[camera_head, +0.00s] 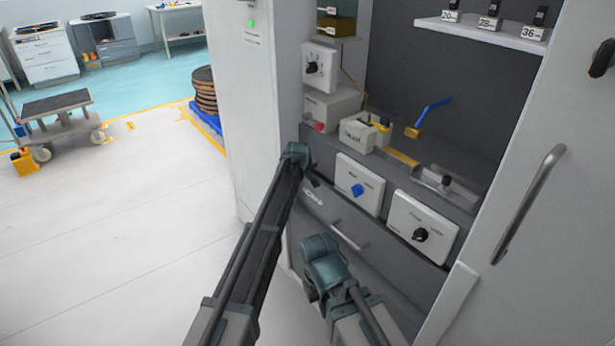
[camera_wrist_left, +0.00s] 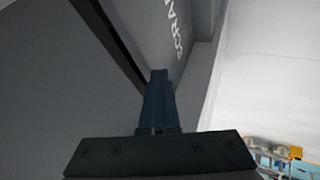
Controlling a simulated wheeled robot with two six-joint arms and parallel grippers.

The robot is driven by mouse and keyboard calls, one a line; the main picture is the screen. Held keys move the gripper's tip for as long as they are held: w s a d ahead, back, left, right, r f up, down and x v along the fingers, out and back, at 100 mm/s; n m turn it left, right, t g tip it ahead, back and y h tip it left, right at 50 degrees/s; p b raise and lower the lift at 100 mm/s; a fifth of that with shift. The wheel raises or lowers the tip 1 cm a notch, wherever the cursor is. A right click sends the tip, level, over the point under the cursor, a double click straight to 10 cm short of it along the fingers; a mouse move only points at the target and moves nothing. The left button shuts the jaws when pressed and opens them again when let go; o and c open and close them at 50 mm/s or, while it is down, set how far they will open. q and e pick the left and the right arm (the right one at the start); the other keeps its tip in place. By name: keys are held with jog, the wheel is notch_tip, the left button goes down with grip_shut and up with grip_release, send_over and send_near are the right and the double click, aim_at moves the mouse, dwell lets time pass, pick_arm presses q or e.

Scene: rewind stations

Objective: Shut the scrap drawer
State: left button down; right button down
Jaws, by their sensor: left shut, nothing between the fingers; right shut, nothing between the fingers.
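The scrap drawer (camera_head: 375,262) is the grey, lowest front in the machine, with a bar handle and a white label at its left end. It looks near flush in the head view; I cannot tell whether a small gap remains. The left wrist view shows its face (camera_wrist_left: 178,18) close up, with the SCRAP lettering and a dark slit along one edge. My left gripper (camera_wrist_left: 158,82) is shut and empty, its tips at or very near that face; contact is unclear. My right gripper (camera_head: 320,248) is shut and empty in front of the drawer, its fingertips hard to make out.
Above the drawer are panels with a blue knob (camera_head: 357,190) and a black knob (camera_head: 420,234). A white door with a long handle (camera_head: 528,204) stands at right. A cart (camera_head: 62,115) and stacked brown discs (camera_head: 205,90) stand at left. The floor between is clear.

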pick_arm(q)
jog(key=shift+w+d+r, duration=0.1)
jog(key=shift+d, duration=0.1)
jog(key=s+a+r+p, duration=0.5)
jog(key=s+r+p, duration=0.2)
jog(key=s+p, duration=0.1)
jog(key=shift+s+a+r, duration=0.15)
jog(key=shift+s+r, duration=0.05)
jog(key=shift+r, duration=0.2)
jog(key=s+a+f+m+g+y, duration=0.25)
jog(key=s+m+g, duration=0.2)
jog(key=s, duration=1.65)
jog(key=s+a+f+m+g+y, duration=0.1)
jog(key=s+a+m+g, duration=0.35)
jog(key=s, duration=1.65)
notch_tip(320, 180, up, 12)
jog(key=w+d+t+p, duration=0.1)
jog(key=d+p, duration=0.1)
jog(key=p, duration=1.1)
jog(key=shift+m+t, duration=0.3)
jog(key=shift+m, duration=0.1)
